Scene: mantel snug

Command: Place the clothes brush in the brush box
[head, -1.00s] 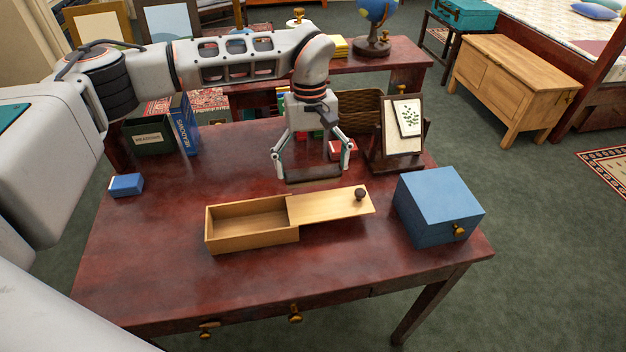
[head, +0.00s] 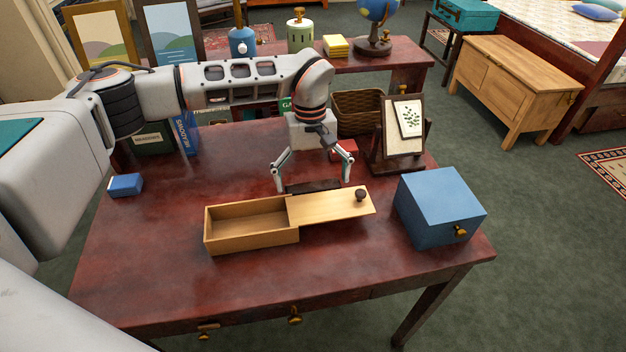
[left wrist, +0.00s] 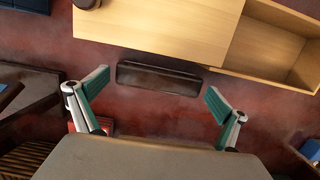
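The clothes brush (head: 312,187), a dark brown bar, is at the far side of the brush box, close by its edge. In the left wrist view the brush (left wrist: 158,78) lies lengthwise between the spread fingers, a little beyond their tips, with no finger touching it. The brush box (head: 252,239) is pale wood; its left part is open and empty, and its knobbed lid (head: 328,206) is slid to the right. My left gripper (head: 313,186) is open and points down above the brush; it also shows in the left wrist view (left wrist: 158,90). My right gripper is out of view.
A blue box (head: 437,207) stands right of the brush box. A picture stand (head: 400,135), a small red box (head: 344,156) and a wicker basket (head: 358,112) are behind. A small blue block (head: 125,185) lies at left. The table's front left is clear.

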